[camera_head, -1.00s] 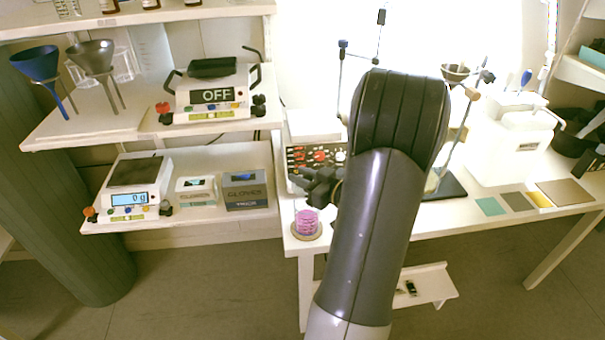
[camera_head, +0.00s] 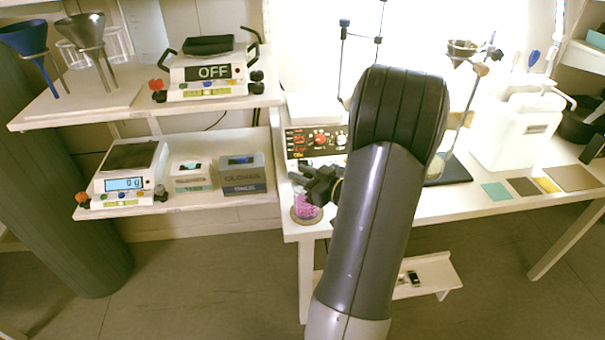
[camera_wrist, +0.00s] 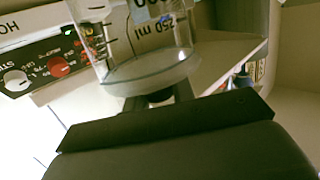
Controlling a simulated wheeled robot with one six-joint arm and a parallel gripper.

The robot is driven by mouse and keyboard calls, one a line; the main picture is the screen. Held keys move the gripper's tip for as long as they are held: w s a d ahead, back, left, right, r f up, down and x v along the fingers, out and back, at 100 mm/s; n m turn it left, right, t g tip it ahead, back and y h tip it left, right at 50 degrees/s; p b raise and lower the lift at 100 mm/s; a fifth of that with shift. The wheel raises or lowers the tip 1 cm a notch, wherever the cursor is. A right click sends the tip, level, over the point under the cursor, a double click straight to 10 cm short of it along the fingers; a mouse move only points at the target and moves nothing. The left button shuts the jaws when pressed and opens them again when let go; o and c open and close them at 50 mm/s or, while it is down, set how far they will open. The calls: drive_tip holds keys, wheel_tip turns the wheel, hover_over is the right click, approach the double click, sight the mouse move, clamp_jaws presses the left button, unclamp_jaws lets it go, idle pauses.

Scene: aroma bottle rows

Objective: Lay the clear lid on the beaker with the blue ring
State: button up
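My gripper (camera_head: 322,184) is at the front left corner of the right-hand bench, partly hidden behind my arm. It is close above a clear vessel with pink contents (camera_head: 306,207) standing on a round brown base. In the wrist view, clear glassware with "ml" markings (camera_wrist: 150,45) fills the upper middle. Its rounded clear edge lies right at my dark fingers (camera_wrist: 160,98). I cannot tell whether this edge is the clear lid or part of a beaker, or whether the fingers grip it. I cannot make out a blue ring in either view.
A control panel with red knobs (camera_head: 318,140) stands just behind my gripper. A white container (camera_head: 518,135) and flat coloured plates stand farther right.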

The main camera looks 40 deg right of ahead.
drive_tip(key=o, duration=0.6)
drive_tip(key=shift+c, duration=0.2)
drive_tip(key=v, duration=1)
drive_tip(key=shift+s+p, duration=0.3)
drive_tip(key=shift+s, duration=0.05)
drive_tip(key=x, duration=1.1)
drive_tip(key=shift+b, duration=0.35)
drive_tip(key=shift+d+r+p, duration=0.1)
drive_tip(key=shift+r+p, duration=0.55)
drive_tip(key=shift+r, duration=0.2)
drive_tip(key=shift+s+r+p, duration=0.1)
drive_tip(key=shift+r+p, duration=0.2)
drive_tip(key=shift+r, duration=0.2)
drive_tip(key=shift+f, duration=0.1)
